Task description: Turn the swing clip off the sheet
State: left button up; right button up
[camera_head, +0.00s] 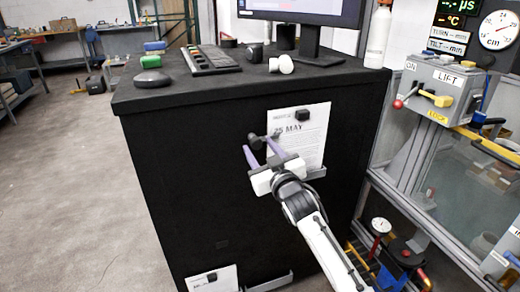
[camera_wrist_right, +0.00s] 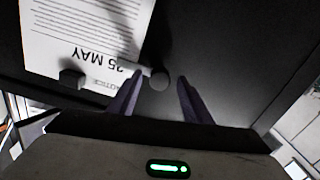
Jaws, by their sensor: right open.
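A white sheet (camera_head: 316,137) headed "25 MAY" hangs on the front of the black cabinet; it shows upside down in the wrist view (camera_wrist_right: 85,30). A dark swing clip (camera_head: 255,140) with a round end sits beside the sheet's left edge, and its arm appears to reach over that edge. In the wrist view the clip's round end (camera_wrist_right: 159,77) lies between the fingertips. My right gripper (camera_head: 259,149) is open, its two purple fingers pointing at the clip. I cannot tell whether they touch it. My left gripper is not in view.
A black block (camera_head: 302,115) sits at the sheet's top. A ledge (camera_head: 316,173) is at its lower right corner. Another sheet (camera_head: 215,280) is low on the cabinet (camera_head: 180,180). A grey lever box (camera_head: 440,85) stands right.

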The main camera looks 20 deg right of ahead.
jog(key=shift+w, duration=0.15)
grip_shut()
